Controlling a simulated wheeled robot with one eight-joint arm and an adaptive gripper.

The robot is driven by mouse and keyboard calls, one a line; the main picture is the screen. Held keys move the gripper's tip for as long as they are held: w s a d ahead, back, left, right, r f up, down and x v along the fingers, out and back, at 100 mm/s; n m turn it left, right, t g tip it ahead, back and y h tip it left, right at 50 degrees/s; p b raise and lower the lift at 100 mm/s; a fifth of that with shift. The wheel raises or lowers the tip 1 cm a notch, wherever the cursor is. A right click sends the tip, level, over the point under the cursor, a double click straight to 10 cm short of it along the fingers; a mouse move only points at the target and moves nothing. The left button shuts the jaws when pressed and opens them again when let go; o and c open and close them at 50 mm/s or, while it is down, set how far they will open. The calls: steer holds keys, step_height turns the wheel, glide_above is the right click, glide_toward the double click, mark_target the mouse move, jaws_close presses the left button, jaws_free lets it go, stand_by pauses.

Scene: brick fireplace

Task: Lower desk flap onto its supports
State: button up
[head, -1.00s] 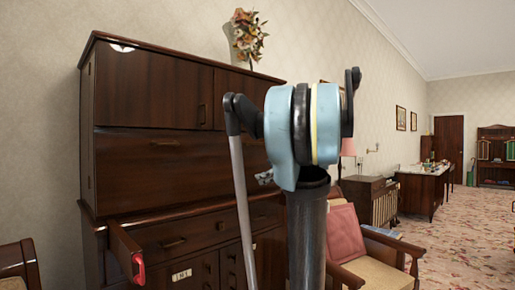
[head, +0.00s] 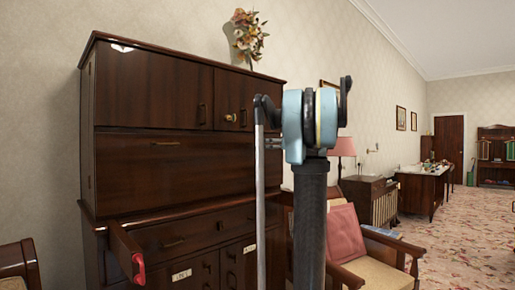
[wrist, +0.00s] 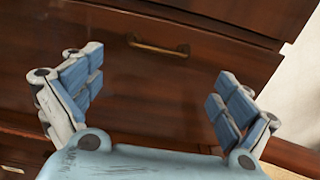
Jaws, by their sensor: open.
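The desk flap (head: 180,170) is a dark wood panel in the middle of the tall cabinet in the head view. It is upright and shut, with a handle near its top edge. In the wrist view, a panel that looks like the flap (wrist: 150,90) carries a brass handle (wrist: 158,46). My gripper (wrist: 155,80) is open and empty in front of that panel, with the handle beyond and between its fingers. A left support (head: 122,245) sticks out below the flap and has a red end (head: 138,268). A right support cannot be made out behind my arm.
Upper cupboard doors (head: 150,88) and lower drawers (head: 180,238) are shut. An armchair with a pink cushion (head: 342,238) stands to the right of the cabinet. A chair edge (head: 15,262) shows at far left. Patterned carpet (head: 460,240) lies open at the right.

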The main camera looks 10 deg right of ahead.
steer(key=x, duration=1)
